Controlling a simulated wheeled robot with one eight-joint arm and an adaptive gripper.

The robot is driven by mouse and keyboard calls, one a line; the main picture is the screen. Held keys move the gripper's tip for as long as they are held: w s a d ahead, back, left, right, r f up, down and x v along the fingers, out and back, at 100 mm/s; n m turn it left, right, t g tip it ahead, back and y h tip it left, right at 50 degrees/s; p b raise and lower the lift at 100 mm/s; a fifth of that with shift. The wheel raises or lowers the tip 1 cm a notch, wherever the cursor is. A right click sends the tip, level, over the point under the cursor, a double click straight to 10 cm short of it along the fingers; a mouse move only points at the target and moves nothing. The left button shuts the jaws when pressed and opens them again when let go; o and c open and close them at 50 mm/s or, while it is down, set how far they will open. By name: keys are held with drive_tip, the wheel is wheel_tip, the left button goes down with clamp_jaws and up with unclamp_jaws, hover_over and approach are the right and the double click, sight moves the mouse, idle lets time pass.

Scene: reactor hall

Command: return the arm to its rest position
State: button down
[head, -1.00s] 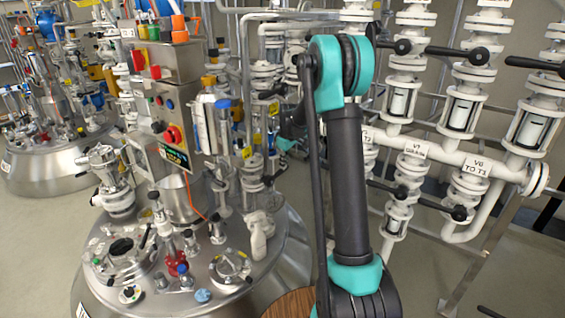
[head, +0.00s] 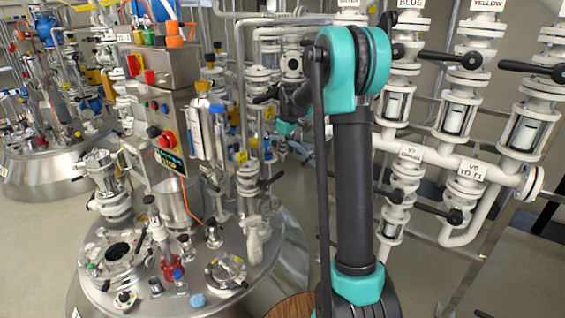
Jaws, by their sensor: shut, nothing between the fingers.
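My arm rises from the bottom of the head view, with a black upper link (head: 352,190) and a teal elbow (head: 345,68) at the top. Beyond the elbow a dark forearm (head: 297,101) points away to the left, with a small teal wrist part (head: 285,127) at its far end. My gripper cannot be made out; the arm and the equipment behind it leave its fingers out of sight.
A steel reactor lid (head: 215,297) with glass and metal fittings stands left of my arm. A control box with a red stop button (head: 167,140) rises above it. White pipes with black-handled valves (head: 471,61) stand close on the right.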

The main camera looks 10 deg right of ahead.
drive_tip(key=w+v, duration=0.1)
drive_tip(key=v, duration=0.3)
drive_tip(key=s+d+f+m+t, duration=0.1)
drive_tip(key=s+f+m, duration=0.2)
drive_tip(key=s, duration=0.8)
drive_tip(key=s+d+f+m, duration=0.1)
drive_tip(key=s+f+m, duration=0.1)
drive_tip(key=s, duration=0.8)
drive_tip(key=s+f+m, duration=0.2)
drive_tip(key=s+f, duration=0.2)
drive_tip(key=s, duration=0.5)
drive_tip(key=s+f+m, duration=0.2)
drive_tip(key=s+f, duration=0.3)
drive_tip(key=s, duration=0.5)
drive_tip(key=shift+d+f+t+h, duration=0.15)
drive_tip(key=shift+d+t+h, duration=0.2)
drive_tip(key=shift+t+h, duration=0.05)
drive_tip(key=shift+w, duration=0.1)
